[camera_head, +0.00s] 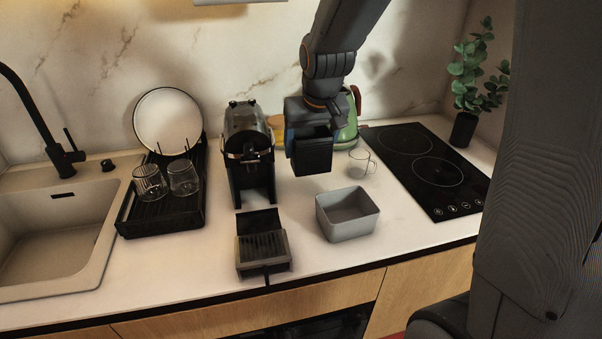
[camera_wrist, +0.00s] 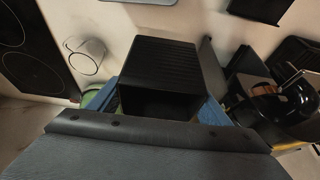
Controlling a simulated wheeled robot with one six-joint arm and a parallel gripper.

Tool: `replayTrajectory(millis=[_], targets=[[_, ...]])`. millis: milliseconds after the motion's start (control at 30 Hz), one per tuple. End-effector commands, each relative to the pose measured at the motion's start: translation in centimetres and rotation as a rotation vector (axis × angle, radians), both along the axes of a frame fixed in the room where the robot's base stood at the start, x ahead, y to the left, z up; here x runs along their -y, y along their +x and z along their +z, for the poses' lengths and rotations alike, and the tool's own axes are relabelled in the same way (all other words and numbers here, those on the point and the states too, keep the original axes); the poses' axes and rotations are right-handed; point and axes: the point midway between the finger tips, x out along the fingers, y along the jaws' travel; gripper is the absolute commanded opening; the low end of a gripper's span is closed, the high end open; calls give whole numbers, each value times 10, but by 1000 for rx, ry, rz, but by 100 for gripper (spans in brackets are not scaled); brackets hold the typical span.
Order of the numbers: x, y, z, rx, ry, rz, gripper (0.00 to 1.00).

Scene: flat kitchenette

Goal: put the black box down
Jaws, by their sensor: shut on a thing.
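The black box (camera_head: 312,157) is held in my gripper (camera_head: 309,140), above the counter (camera_head: 295,203) and behind the grey bin. In the wrist view the black box (camera_wrist: 172,72) fills the middle, between the blue pads of my gripper (camera_wrist: 166,100). My gripper is shut on it. The box looks upright in the head view, with clear air under it. Parts of its sides are hidden by the fingers.
A coffee machine (camera_head: 249,150) stands left of the box, with a black tray piece (camera_head: 263,252) in front. A grey bin (camera_head: 346,227) is at the front right. A glass cup (camera_head: 358,163), a green kettle (camera_head: 347,125) and a cooktop (camera_head: 428,176) are to the right.

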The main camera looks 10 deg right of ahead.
Motion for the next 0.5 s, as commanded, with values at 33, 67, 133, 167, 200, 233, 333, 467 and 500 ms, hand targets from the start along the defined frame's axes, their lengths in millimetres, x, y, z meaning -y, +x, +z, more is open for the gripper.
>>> replayTrajectory(millis=[33,67,133,167,200,233,333,467,500], targets=[[0,-1,-6,-4,0,1,49],[-1,-2,-11,-6,0,1,49],[-1,-2,-24,-7,0,1,49],[0,-2,-29,-7,0,1,49],[0,-1,-35,-6,0,1,49],[0,-2,-40,-6,0,1,49],[1,-1,-51,-4,-1,0,49],[1,-1,-59,-3,-1,-3,49],[2,-1,-64,-5,-1,-4,49]])
